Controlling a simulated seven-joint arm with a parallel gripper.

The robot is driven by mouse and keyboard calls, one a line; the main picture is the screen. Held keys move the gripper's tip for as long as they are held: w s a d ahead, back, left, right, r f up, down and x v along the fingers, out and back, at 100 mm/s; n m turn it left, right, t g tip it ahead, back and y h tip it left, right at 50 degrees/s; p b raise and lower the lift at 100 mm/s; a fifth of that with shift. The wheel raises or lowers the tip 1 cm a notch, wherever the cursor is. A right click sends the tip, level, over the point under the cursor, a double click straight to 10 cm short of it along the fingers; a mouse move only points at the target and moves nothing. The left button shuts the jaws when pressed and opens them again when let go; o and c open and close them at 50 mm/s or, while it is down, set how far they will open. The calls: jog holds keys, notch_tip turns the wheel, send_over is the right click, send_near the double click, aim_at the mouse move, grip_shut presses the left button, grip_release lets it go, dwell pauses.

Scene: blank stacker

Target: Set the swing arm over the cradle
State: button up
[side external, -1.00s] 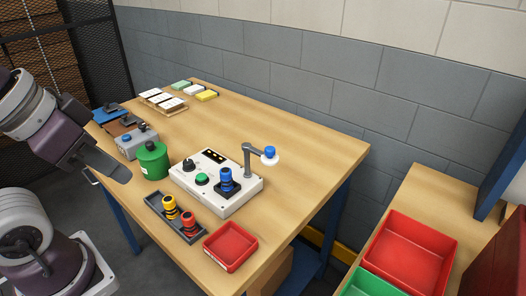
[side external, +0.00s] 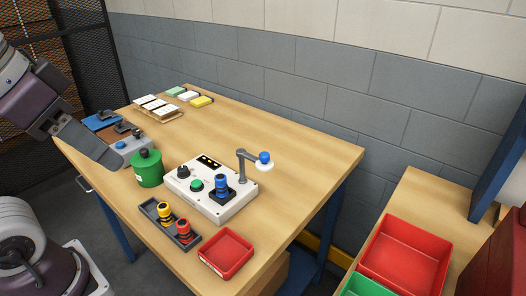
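The swing arm (side external: 250,155) is a grey post at the back right of a white control box (side external: 228,210). Its horizontal arm points right and ends in a white disc with a blue knob (side external: 264,157), out past the box edge. The black square cradle (side external: 229,195) is on the box top, in front of the post. A blue ribbed piece (side external: 221,184) stands upright in it. The swing arm is not above the cradle. My gripper (side external: 115,163) is in the air at the left, near the green canister, apart from the swing arm. Its finger opening is not visible.
A green canister (side external: 148,170) and grey box (side external: 124,147) stand left of the control box. A dark tray (side external: 150,212) holds yellow and red pieces. A red bin (side external: 226,254) is at the front. The table's right rear is clear.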

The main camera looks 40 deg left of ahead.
jog(key=w+a+f+m+g+y, duration=0.2)
jog(key=w+a+f+m+y, duration=0.15)
jog(key=a+m, duration=0.25)
jog(key=w+a+m+y, duration=0.3)
jog(key=w+m+y, duration=0.2)
jog(key=w+m, duration=0.1)
notch_tip(320, 180, up, 3)
jog(key=m+t, duration=1.3)
jog(key=m, duration=0.6)
send_over(263, 157)
jog(key=s+d, duration=0.3)
jog(key=shift+g, duration=0.3)
jog(key=f, duration=0.5)
jog(key=a+f, duration=0.1)
jog(key=f, duration=1)
jog(key=shift+w+a, duration=0.3)
jog(key=shift+a, duration=0.05)
jog(key=x, duration=0.7)
jog(key=shift+d+f, duration=0.1)
grip_shut()
